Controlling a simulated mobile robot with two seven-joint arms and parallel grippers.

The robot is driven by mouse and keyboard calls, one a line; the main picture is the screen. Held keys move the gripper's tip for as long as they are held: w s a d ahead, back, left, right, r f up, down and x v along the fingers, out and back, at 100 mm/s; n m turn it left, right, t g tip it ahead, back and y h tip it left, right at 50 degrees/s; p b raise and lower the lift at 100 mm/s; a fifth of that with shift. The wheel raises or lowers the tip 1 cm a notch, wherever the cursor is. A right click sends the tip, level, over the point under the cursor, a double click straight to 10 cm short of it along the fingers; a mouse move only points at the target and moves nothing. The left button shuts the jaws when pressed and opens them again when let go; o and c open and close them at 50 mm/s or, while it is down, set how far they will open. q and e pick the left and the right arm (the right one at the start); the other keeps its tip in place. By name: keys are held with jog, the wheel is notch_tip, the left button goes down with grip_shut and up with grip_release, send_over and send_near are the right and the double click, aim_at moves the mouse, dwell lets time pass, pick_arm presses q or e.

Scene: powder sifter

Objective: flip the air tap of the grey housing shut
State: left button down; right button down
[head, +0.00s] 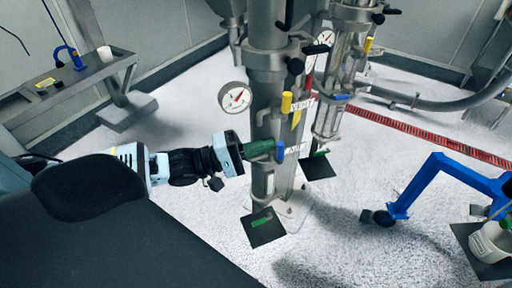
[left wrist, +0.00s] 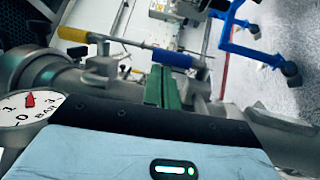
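The grey housing (head: 265,95) is an upright steel column in the middle of the head view. A blue tap handle (head: 280,151) hangs down low on it, beside a small white label. It also shows in the left wrist view (left wrist: 165,55), just past the fingertips. A yellow tap handle (head: 286,102) stands upright above it, and shows in the left wrist view (left wrist: 72,35). My left gripper (head: 270,146) points right, its green fingers together and empty, tips close to the blue handle. I cannot tell whether they touch.
A round gauge (head: 235,97) sticks out left of the column, above my left gripper. A second column (head: 328,118) with its own blue and yellow handles stands behind to the right. A blue wheeled frame (head: 422,185) is at right, a bench (head: 108,68) at upper left.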

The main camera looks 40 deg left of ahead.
pick_arm(q)
jog(key=shift+f, duration=0.15)
jog(key=v, duration=0.7)
jog(key=shift+s+a, duration=0.25)
jog(key=shift+s, duration=0.1)
dwell(0.4)
